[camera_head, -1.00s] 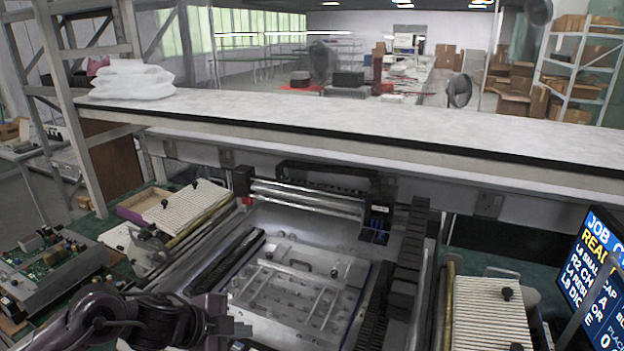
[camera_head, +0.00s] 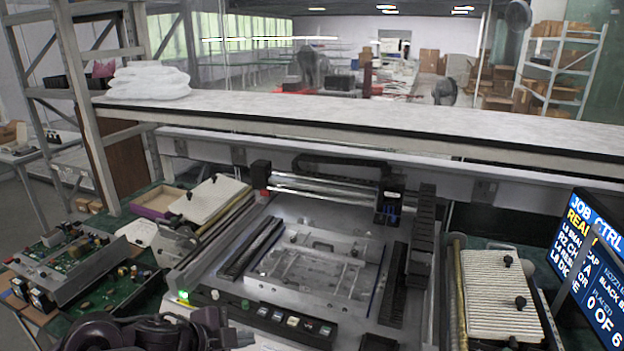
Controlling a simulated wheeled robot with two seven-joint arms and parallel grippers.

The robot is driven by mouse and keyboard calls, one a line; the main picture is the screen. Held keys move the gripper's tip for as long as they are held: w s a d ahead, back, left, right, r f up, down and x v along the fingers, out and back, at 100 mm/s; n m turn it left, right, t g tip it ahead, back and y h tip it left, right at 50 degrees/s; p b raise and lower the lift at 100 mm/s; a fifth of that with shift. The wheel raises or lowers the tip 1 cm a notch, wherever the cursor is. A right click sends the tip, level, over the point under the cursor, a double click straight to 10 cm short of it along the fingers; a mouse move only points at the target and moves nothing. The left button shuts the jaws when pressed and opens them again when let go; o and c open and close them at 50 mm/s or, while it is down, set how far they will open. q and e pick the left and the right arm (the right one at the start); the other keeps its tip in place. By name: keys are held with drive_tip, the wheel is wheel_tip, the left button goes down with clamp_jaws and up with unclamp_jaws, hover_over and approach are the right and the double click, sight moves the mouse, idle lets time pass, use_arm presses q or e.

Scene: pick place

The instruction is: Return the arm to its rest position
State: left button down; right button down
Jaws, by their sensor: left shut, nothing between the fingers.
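My left arm comes in at the bottom left edge of the head view. Its gripper (camera_head: 236,337) is low in the picture, in front of the machine's button panel (camera_head: 262,314), with its fingers shut and nothing held. The pick-and-place machine (camera_head: 318,262) stands behind it, with a metal work bed in its middle. The gripper appears apart from the machine. My right gripper is not in view.
Green circuit boards (camera_head: 72,256) lie on a grey fixture at the left. Ribbed feeder trays (camera_head: 492,295) flank the machine. A monitor (camera_head: 590,262) stands at the right. A long white shelf (camera_head: 350,118) with white bags (camera_head: 148,82) crosses behind.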

use_arm(q)
drive_tip(key=s+d+n+t+y, duration=0.1)
drive_tip(key=s+d+n+t, duration=0.1)
drive_tip(key=d+n, duration=0.2)
drive_tip(key=s+a+f+n+g+y, duration=0.35)
drive_tip(key=s+a+n, duration=0.2)
drive_tip(key=s, duration=0.35)
drive_tip(key=s+a+f+n+g+y, duration=0.25)
drive_tip(key=s+a+f+n, duration=0.3)
drive_tip(key=s, duration=0.35)
wheel_tip(320, 180, down, 31)
drive_tip(key=s+g+b, duration=0.1)
drive_tip(key=s, duration=0.1)
drive_tip(key=s+a+f+g+b, duration=0.1)
drive_tip(key=s+a+f, duration=0.1)
drive_tip(key=s+f, duration=1.6)
drive_tip(key=shift+s+a, duration=0.35)
drive_tip(key=shift+s, duration=0.05)
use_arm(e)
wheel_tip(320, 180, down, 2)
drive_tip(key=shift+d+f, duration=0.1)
